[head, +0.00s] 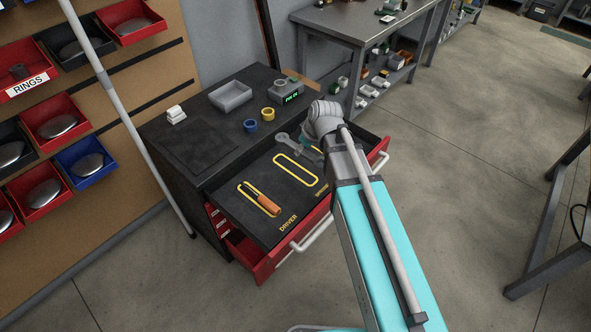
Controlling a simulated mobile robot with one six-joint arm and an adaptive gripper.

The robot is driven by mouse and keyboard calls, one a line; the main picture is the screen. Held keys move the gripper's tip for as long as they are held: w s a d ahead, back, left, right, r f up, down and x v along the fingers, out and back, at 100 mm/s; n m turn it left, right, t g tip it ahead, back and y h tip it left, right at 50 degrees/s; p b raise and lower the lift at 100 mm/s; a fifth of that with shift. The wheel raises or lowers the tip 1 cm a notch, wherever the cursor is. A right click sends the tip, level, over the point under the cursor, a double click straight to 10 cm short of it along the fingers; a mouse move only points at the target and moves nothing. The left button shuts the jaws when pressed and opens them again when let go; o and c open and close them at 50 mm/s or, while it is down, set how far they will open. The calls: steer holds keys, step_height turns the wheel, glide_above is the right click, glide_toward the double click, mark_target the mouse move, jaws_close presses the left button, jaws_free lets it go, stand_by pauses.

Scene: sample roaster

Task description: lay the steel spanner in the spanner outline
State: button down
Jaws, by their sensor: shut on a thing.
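The grey steel spanner (284,138) shows by one open end, at the back of the open top drawer, just beyond the empty yellow outline. My gripper (308,150) is shut on it; my wrist and arm hide the fingertips and much of the spanner. I cannot tell whether the spanner touches the drawer floor. The long yellow rounded spanner outline (296,170) is bare, on the dark drawer liner, nearer the front than the spanner. Its label is partly hidden and too small to read.
An orange-handled screwdriver (263,200) lies in the outline marked DRIVER. The cabinet top (195,150) behind holds a grey tray (230,96), blue and yellow rings and a scale with a green display (291,97). A lower red drawer (262,262) is partly open.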

steer(key=a+f+b, duration=0.5)
steer(key=f+b, duration=0.6)
steer(key=shift+a+f, duration=0.2)
steer(key=shift+f, duration=0.05)
steer(key=b, duration=0.9)
glide_above(294, 169)
steer(key=s, duration=0.1)
steer(key=f, duration=0.6)
steer(key=d+f, duration=0.1)
steer(key=f, duration=0.2)
steer(key=shift+s, duration=0.2)
steer(key=shift+f, duration=0.1)
steer(key=shift+w+f+b, duration=0.35)
steer(key=shift+f+b, duration=0.1)
steer(key=shift+b, duration=0.3)
steer(key=shift+f+b, duration=1.45)
